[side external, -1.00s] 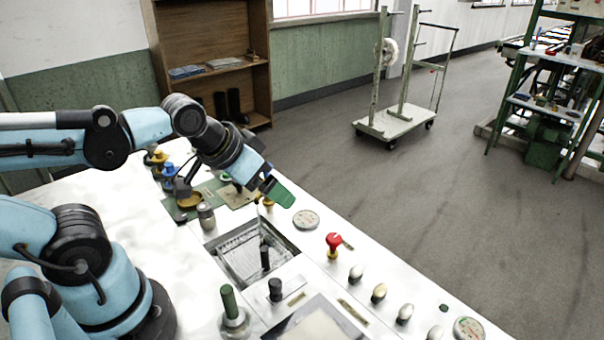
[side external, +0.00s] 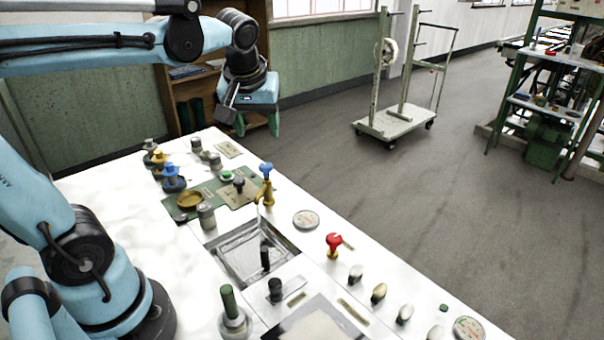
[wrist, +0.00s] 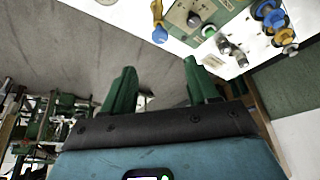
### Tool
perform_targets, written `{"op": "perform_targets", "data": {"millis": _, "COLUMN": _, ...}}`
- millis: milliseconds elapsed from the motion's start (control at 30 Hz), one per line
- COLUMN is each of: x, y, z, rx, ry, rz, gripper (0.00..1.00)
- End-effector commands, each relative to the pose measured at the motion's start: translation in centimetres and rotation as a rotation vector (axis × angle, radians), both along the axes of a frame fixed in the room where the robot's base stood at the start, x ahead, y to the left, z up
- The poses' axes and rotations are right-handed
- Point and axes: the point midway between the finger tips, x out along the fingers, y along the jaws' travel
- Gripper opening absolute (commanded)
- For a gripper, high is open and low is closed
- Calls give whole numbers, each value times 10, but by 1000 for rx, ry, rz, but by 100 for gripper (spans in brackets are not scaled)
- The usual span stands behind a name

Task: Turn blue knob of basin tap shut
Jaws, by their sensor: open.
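The basin tap (side external: 265,192) is brass and stands upright at the far end of the sunken basin (side external: 222,262). Its blue knob (side external: 266,168) sits on top and shows uncovered. The blue knob also appears in the wrist view (wrist: 160,35), beyond the fingertips. My gripper (side external: 257,130) has green fingers, spread apart with nothing between them. It hangs above and behind the tap in the side view, clear of the knob. In the wrist view my gripper (wrist: 160,70) points toward the table edge, with floor between its fingers.
A red-knobbed tap (side external: 333,241) stands nearer on the white worktop (side external: 110,195). A green panel (side external: 183,214) with a brass dish, knobs and blue and yellow spools lie left of the tap. Open floor and a trolley (side external: 398,122) are beyond the worktop.

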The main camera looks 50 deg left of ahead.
Motion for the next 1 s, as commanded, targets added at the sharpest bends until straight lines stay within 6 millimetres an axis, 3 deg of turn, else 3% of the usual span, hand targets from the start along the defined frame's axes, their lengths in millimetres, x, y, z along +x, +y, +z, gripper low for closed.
{"op": "perform_targets", "data": {"millis": 167, "x": 4, "y": 5, "z": -13, "rx": 0, "ry": 0, "rz": 4, "gripper": 59}}
{"op": "perform_targets", "data": {"millis": 700, "x": 25, "y": 25, "z": -84, "rx": 0, "ry": -1, "rz": 1, "gripper": 59}}
{"op": "perform_targets", "data": {"millis": 1000, "x": 31, "y": 32, "z": -107, "rx": 0, "ry": -1, "rz": 0, "gripper": 59}}
